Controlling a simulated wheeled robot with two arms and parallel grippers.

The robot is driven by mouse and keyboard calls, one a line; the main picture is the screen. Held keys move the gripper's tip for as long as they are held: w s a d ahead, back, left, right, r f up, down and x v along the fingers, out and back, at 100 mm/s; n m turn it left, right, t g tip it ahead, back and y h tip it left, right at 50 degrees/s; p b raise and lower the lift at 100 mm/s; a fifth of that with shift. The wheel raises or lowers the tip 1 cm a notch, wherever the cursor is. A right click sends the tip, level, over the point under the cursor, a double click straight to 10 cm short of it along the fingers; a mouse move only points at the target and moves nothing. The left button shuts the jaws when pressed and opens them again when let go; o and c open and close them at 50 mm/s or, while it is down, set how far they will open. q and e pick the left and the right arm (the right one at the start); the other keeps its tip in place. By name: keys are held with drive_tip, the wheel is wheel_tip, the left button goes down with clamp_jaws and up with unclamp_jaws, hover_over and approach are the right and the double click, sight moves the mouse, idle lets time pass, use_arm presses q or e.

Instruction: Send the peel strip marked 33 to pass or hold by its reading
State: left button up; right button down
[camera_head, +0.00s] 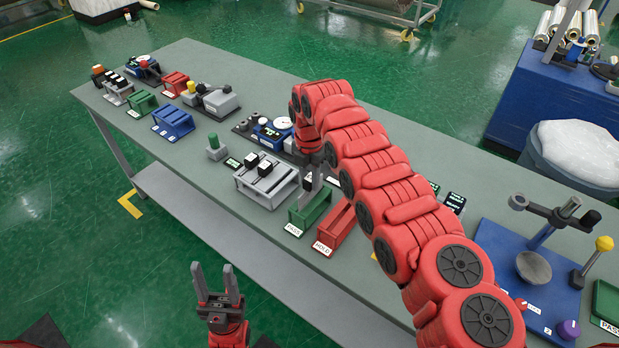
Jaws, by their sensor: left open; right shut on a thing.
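My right gripper (312,182) points down between the grey rack and the green PASS bin (312,210). It is shut on a small piece, mostly hidden by the fingers and too small to identify; no marking 33 can be read. The red HOLD bin (336,230) stands just right of the PASS bin. The grey rack (262,190) holds small black-and-white pieces (265,168). A gauge with a white dial (282,123) stands behind, partly hidden by my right arm. My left gripper (216,283) is open and empty, in front of the table.
Several other stations with small bins, including a blue bin (173,122) and a red bin (174,83), fill the far left of the table (200,160). A blue test stand (530,275) is at the right.

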drive_tip(key=shift+f+b, duration=2.05)
drive_tip(key=shift+f, duration=0.65)
drive_tip(key=c, duration=0.5)
unclamp_jaws()
drive_tip(key=shift+c, duration=0.2)
drive_tip(key=shift+r, duration=0.6)
wheel_tip(320, 180, up, 8)
drive_tip(key=shift+a+r+b, duration=0.1)
drive_tip(key=shift+r+b, duration=0.05)
drive_tip(key=shift+b, duration=0.9)
wheel_tip(320, 180, up, 7)
drive_tip(key=p, duration=0.5)
hover_over(309, 201)
drive_tip(key=shift+w+r+p, duration=0.3)
drive_tip(key=shift+r+p, duration=0.2)
drive_tip(key=shift+p, duration=0.2)
